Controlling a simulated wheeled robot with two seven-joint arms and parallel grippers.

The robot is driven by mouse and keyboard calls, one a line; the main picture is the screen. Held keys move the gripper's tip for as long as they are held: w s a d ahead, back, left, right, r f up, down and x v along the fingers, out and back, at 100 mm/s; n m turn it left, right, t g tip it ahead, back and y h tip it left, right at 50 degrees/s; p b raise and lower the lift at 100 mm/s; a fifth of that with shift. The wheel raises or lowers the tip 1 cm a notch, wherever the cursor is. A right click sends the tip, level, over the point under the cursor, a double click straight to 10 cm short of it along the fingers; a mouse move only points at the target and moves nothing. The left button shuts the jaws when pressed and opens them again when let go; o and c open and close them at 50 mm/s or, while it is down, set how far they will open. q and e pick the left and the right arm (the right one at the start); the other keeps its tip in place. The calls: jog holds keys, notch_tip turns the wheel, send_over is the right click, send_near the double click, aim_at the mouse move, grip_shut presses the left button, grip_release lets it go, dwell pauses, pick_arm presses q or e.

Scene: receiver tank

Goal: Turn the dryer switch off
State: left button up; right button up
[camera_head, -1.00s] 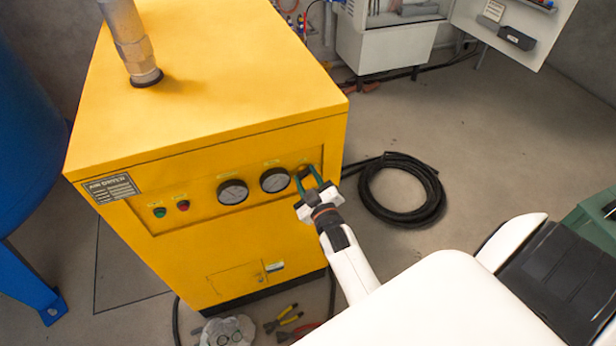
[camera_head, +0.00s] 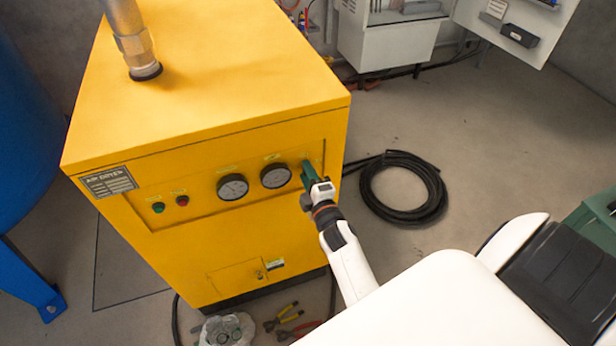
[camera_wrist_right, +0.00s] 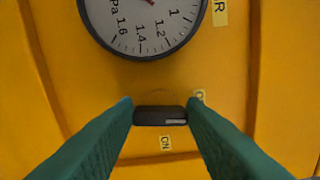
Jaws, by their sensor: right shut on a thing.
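The yellow air dryer (camera_head: 200,85) stands at the left centre of the head view. Its front panel carries two round gauges, a green and a red button, and the dryer switch at the panel's right end. The switch (camera_wrist_right: 160,116) is a black knob in the right wrist view, lying sideways between the green fingertips. "ON" and another, partly covered label show beside it. My right gripper (camera_head: 309,174) is at the panel, shut on the switch, and hides it in the head view. One gauge (camera_wrist_right: 145,22) shows at the top of the wrist view. My left gripper is out of view.
A black hose coil (camera_head: 402,188) lies on the floor right of the dryer. Pliers (camera_head: 285,317) and a clear bag (camera_head: 228,330) lie in front of it. A blue tank (camera_head: 30,140) stands at the left. An open white cabinet (camera_head: 388,38) is behind.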

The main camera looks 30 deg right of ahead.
jog(key=shift+f+n, duration=0.1)
jog(key=shift+n, duration=0.8)
jog(key=o, duration=0.7)
